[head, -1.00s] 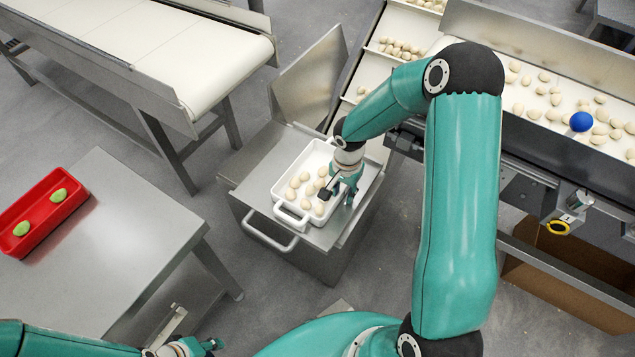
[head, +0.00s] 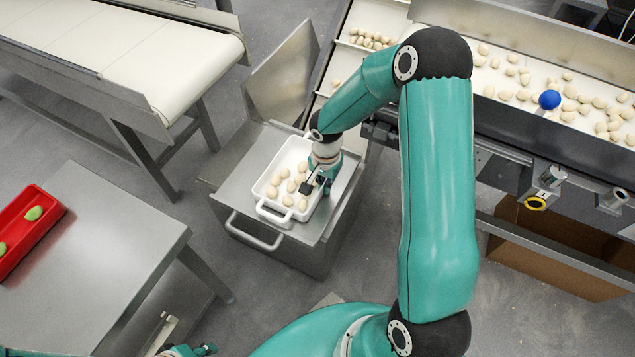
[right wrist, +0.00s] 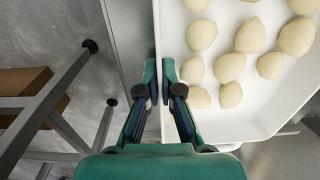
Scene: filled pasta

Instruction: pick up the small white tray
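The small white tray (head: 322,206) stands on a grey metal cart top and holds several pale pasta pieces (head: 289,187). My right gripper (head: 320,186) is at the tray's right side. In the right wrist view, its two fingers (right wrist: 159,97) straddle the tray's side wall (right wrist: 158,40), one inside and one outside. They look closed on that wall, with little or no gap. The tray still appears to rest on the cart. My left gripper (head: 192,350) is at the bottom edge of the head view, partly cut off and away from the tray.
The metal cart (head: 236,187) has a front handle and a raised panel behind. A table (head: 110,250) at left bears a red tray (head: 38,238) with green pieces. Conveyors stand at upper left (head: 130,50) and right (head: 480,75), the right one carrying pasta and a blue ball (head: 549,99).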

